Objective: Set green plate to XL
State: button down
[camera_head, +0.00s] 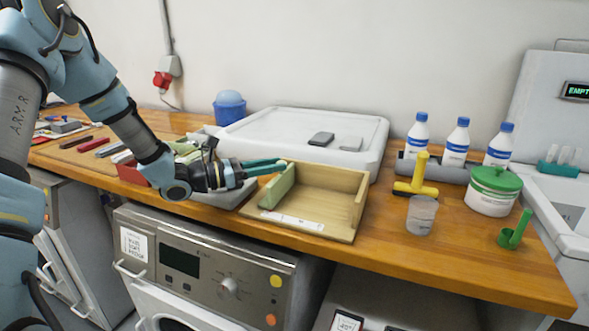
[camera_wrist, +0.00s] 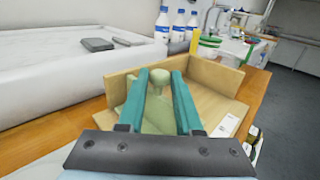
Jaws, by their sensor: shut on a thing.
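The pale green plate (camera_head: 277,187) stands upright on the left part of a wooden tray (camera_head: 338,233) with raised back and right walls. In the wrist view the plate (camera_wrist: 134,104) has a rounded knob (camera_wrist: 158,77) on it. My gripper (camera_head: 268,167) reaches in from the left; its teal fingers (camera_wrist: 161,102) lie on either side of the knob and are shut on it. A white marked strip (camera_head: 291,221) runs along the tray's front edge, also in the wrist view (camera_wrist: 227,124). Its size letters are too small to read.
A white basin (camera_head: 254,135) with two grey blocks stands behind the tray. To the right are a yellow-handled tool (camera_head: 417,178), a clear cup (camera_head: 421,216), a green-lidded tub (camera_head: 492,192) and white bottles (camera_head: 456,142). The tray's floor right of the plate is clear.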

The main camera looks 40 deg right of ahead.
jog(key=shift+w+a, duration=0.2)
jog(key=shift+w, duration=0.15)
jog(key=c, duration=0.6)
grip_release()
jog(key=b+v, duration=0.2)
jog(key=v, duration=0.8)
jog(key=shift+w+a+b, duration=0.1)
jog(key=shift+a+b, duration=0.3)
